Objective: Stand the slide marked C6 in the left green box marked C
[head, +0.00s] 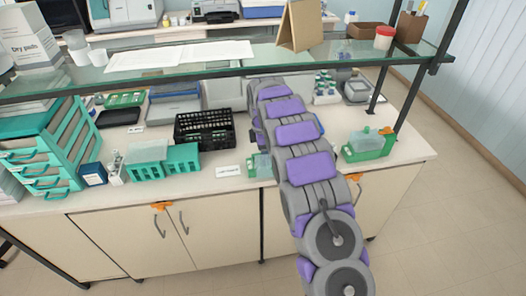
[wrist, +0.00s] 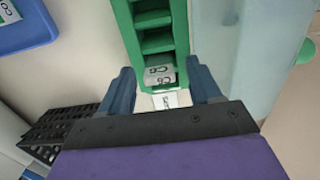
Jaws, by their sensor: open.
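In the wrist view, the slide marked C6 (wrist: 160,72) shows its white label end, standing in the lowest visible slot of a green slotted rack (wrist: 181,30). My gripper (wrist: 161,80) is open, with one blue finger on each side of the label end. I cannot tell whether either finger touches it. In the head view my arm reaches over the counter and hides my gripper. Two teal-green boxes stand at the left of the counter, one larger (head: 146,171) and one smaller (head: 183,159). Their markings are too small to read.
A black crate (head: 205,131) stands behind the green boxes and left of my arm. Another green box (head: 368,147) is at the right end. A glass shelf (head: 220,68) spans above the counter. A blue tray (wrist: 28,30) shows at the wrist view's upper left.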

